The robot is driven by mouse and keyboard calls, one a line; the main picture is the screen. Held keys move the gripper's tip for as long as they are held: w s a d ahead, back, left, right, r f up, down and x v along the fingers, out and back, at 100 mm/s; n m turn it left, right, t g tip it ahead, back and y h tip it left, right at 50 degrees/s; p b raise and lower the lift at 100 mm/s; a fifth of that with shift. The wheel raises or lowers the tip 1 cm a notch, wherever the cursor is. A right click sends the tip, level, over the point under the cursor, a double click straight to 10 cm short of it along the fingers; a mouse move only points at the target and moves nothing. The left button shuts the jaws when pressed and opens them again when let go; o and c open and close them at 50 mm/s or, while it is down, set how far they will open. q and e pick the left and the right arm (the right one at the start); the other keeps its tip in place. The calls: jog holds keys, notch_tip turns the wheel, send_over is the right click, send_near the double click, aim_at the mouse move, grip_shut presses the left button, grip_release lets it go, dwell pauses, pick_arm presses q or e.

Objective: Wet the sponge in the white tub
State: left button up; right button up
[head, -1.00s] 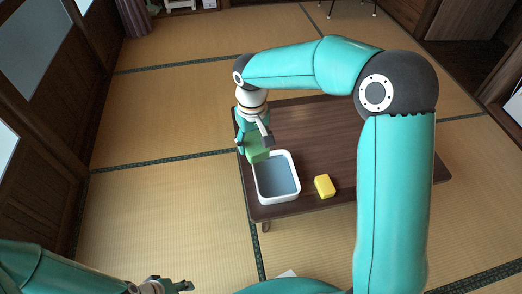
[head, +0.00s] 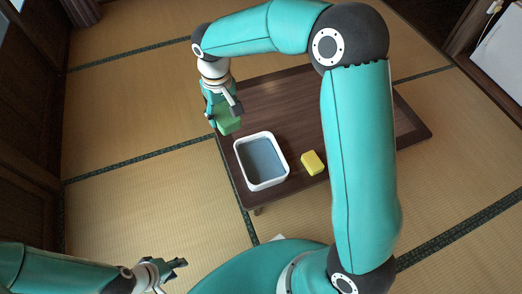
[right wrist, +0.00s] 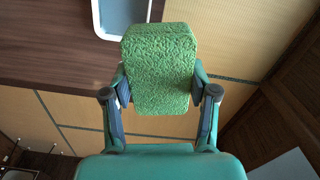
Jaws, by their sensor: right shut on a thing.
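A green rough-surfaced sponge (head: 228,122) is held in my right gripper (head: 224,109). The right wrist view shows the sponge (right wrist: 158,70) between both fingers of the right gripper (right wrist: 160,95). In the head view it appears just beyond the far left corner of the white tub (head: 268,184), not over its opening. The tub stands on the dark wooden table (head: 290,110) and shows a flat grey-blue inside, perhaps water. Its rim (right wrist: 97,20) also shows at the top of the right wrist view. My left gripper (head: 178,268) is empty at the lower left, away from the table; its finger gap is unclear.
A yellow block (head: 313,162) lies on the table to the right of the tub. The far part of the table looks clear. My right arm hides part of the table's right side. Open tatami floor (head: 130,210) lies left of the table.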

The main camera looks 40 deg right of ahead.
jog(key=d+f+m+b, duration=0.1)
jog(key=d+f+b, duration=0.2)
jog(key=f, duration=0.5)
jog(key=d+f+m+b, duration=0.1)
jog(key=d+f+b, duration=0.2)
jog(key=f, duration=0.4)
jog(key=m+b, duration=0.1)
jog(key=b, duration=0.3)
send_near(261, 164)
jog(key=shift+w+f, duration=0.15)
jog(key=shift+f+b, duration=1.65)
jog(key=shift+f, duration=1.25)
jog(key=shift+f+b, duration=0.4)
jog(key=shift+f, duration=0.05)
jog(key=shift+b, duration=0.3)
jog(key=shift+r+p, duration=2.05)
jog(key=shift+r, duration=1.4)
